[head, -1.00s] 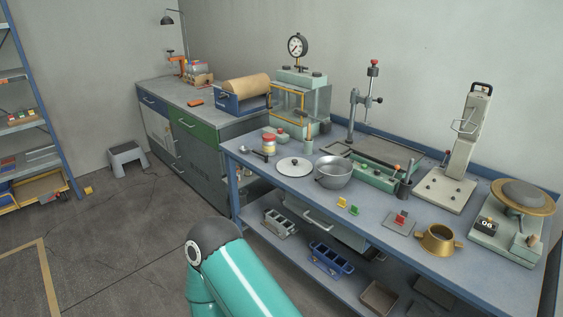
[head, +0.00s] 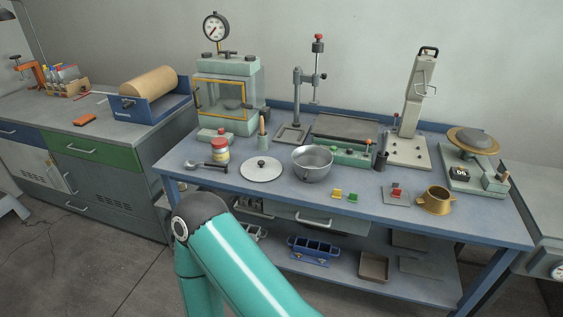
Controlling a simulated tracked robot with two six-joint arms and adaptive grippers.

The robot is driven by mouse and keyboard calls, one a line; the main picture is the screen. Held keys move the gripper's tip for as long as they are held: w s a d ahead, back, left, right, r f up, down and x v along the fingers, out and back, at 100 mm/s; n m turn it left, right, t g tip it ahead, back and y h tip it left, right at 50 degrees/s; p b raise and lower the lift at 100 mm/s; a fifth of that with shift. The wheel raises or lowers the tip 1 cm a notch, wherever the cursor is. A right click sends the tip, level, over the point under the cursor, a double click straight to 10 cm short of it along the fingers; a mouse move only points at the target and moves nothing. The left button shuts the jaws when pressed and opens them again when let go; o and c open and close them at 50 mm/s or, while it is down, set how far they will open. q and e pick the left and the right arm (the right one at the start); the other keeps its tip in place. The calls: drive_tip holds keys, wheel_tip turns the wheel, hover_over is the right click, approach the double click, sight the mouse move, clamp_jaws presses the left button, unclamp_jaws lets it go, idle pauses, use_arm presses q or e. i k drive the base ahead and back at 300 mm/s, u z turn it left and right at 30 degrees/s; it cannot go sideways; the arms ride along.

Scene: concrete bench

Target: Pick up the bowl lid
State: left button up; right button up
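The bowl lid (head: 262,172) is a flat, pale round disc with a small dark knob on top. It lies on the left part of the blue bench (head: 244,198), close to its front edge. The metal bowl (head: 313,168) stands open just to the right of the lid, with a small gap or near contact that I cannot tell apart. A teal link of my own arm crosses the lower left of the head view, in front of the bench. Neither of my grippers is in view.
A red-lidded jar (head: 221,152) and a scoop (head: 204,166) lie left of the lid. A glass-fronted press (head: 228,95) stands behind. Yellow and green blocks (head: 345,194) and a brass ring (head: 436,201) are to the right. The strip in front of the lid is clear.

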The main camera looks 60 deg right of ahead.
sight(258, 168)
drive_tip(key=z, duration=0.5)
drive_tip(key=i, duration=1.15)
drive_tip(key=z, duration=1.05)
drive_tip(key=i, duration=0.35)
drive_tip(key=z, duration=0.05)
drive_tip(key=k, duration=0.8)
drive_tip(key=z, duration=0.2)
drive_tip(key=i, duration=0.65)
drive_tip(key=u, duration=0.05)
